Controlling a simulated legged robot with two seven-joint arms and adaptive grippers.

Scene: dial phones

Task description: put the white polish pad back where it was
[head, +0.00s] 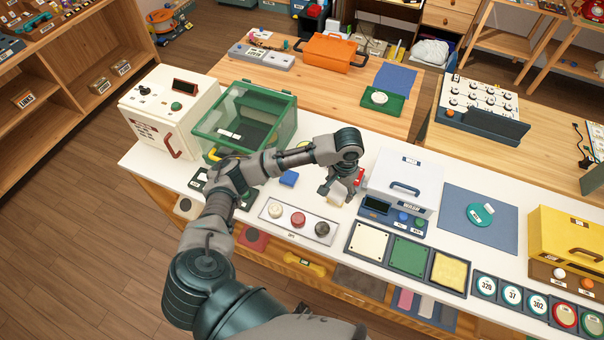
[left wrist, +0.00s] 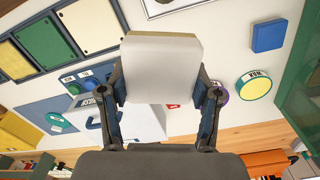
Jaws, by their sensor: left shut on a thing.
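My left gripper (head: 335,194) is shut on the white polish pad (head: 338,196), a pale block with a cream edge. It hangs over the white counter, between the tray of round knobs and the white box. In the left wrist view the pad (left wrist: 162,68) sits between the two fingers (left wrist: 162,100), its broad white face toward the camera. The cream (head: 368,243), green (head: 408,255) and yellow (head: 450,270) framed squares lie right of the gripper, near the counter's front edge. My right gripper is not in view.
A white box with a handle (head: 405,183) stands close to the right of the gripper. A tray with three round knobs (head: 267,213) lies below left. A small blue block (head: 289,178) and a clear green case (head: 270,110) are to the left. A blue mat (head: 458,231) lies right.

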